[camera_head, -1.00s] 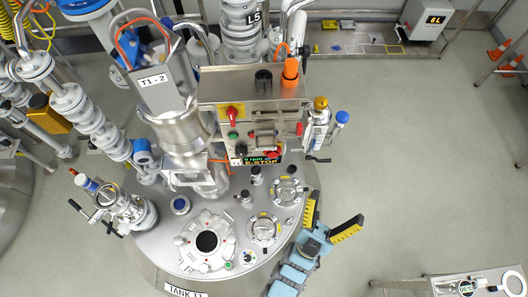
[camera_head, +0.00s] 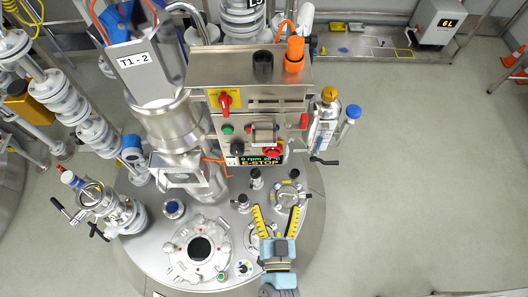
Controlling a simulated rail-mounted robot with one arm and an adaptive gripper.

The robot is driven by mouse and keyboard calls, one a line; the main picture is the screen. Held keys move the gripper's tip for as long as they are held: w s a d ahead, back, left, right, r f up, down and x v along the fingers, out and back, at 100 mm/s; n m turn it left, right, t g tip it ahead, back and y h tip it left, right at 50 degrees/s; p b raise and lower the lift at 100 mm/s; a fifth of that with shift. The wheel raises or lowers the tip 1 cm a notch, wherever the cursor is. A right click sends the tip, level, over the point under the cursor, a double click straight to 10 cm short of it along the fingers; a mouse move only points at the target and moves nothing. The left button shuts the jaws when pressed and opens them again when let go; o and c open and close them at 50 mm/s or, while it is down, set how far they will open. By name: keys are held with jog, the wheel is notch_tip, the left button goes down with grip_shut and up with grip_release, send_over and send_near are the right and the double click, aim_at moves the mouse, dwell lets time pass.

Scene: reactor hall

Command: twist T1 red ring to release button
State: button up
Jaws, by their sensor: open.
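The red button with its ring (camera_head: 272,152) is on the lower right of the T1 control panel (camera_head: 283,72), just above the right end of the display (camera_head: 255,161). The display reads 0 rpm, 20 °C and E-STOP. My gripper (camera_head: 276,209) is open and empty, its two yellow-padded fingers pointing up the picture toward the panel. It is below the red button in the picture, over the tank lid, and apart from the button. The fingers partly cover a round port on the lid.
The panel also carries a red rotary switch (camera_head: 225,100), a green button (camera_head: 227,129) and a black knob (camera_head: 237,148). A valve with a blue cap (camera_head: 352,112) stands right of the panel. Lid fittings, including a round manway (camera_head: 201,249), surround the gripper.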

aim_at(273, 156)
jog(key=w+p, duration=0.1)
jog(key=w, duration=0.4)
jog(key=w+a+p, duration=0.1)
jog(key=w, duration=0.4)
jog(key=w+p, duration=0.1)
jog(key=w, duration=0.5)
jog(key=shift+w+a+r, duration=0.1)
jog(key=shift+a+r, duration=0.05)
jog(key=shift+a, duration=0.05)
jog(key=shift+w, duration=0.5)
jog(key=c, duration=1.2)
